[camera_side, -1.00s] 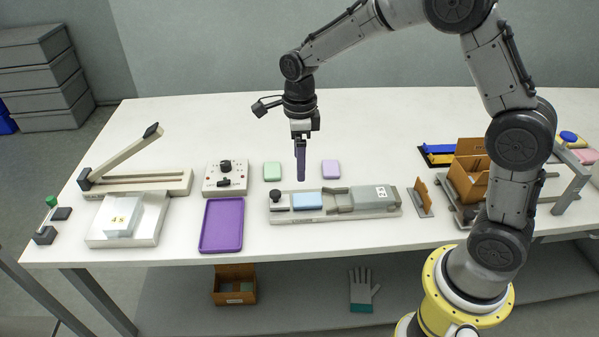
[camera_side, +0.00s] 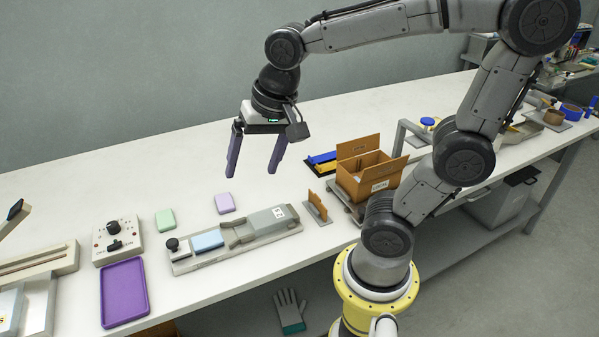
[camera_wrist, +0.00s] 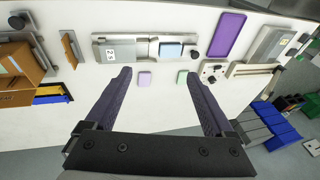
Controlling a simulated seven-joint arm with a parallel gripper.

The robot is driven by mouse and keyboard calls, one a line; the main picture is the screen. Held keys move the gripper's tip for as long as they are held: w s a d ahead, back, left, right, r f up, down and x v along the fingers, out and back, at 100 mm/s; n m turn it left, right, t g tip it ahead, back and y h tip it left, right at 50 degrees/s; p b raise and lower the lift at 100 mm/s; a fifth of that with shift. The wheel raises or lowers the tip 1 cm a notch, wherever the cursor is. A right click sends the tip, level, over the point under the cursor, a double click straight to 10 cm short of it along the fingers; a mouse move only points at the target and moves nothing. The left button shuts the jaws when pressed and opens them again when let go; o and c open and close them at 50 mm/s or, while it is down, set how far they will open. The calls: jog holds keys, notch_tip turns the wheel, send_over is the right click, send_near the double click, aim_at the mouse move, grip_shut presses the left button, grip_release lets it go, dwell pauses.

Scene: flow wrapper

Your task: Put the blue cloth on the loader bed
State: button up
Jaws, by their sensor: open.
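The blue cloth (camera_side: 208,240), a small light-blue folded pad, lies flat on the loader bed (camera_side: 187,264) of the grey wrapper unit. It sits between a black knob and the grey wrapper housing (camera_side: 267,219). It also shows in the wrist view (camera_wrist: 171,50), on the bed (camera_wrist: 139,37). My gripper (camera_side: 252,170) is open and empty, raised above the table behind the unit.
A green pad (camera_side: 165,220) and a lilac pad (camera_side: 225,203) lie behind the unit. A purple tray (camera_side: 124,292) and a control box (camera_side: 116,240) are to its left. A small brown upright plate (camera_side: 317,207) and an open carton (camera_side: 369,176) stand to the right.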

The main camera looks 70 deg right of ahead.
jog(key=s+n+t, duration=0.1)
jog(key=s+n, duration=0.7)
jog(key=n, duration=0.1)
jog(key=shift+s+d+f+t, duration=0.15)
jog(key=shift+s+f+t, duration=0.15)
jog(key=shift+t, duration=0.1)
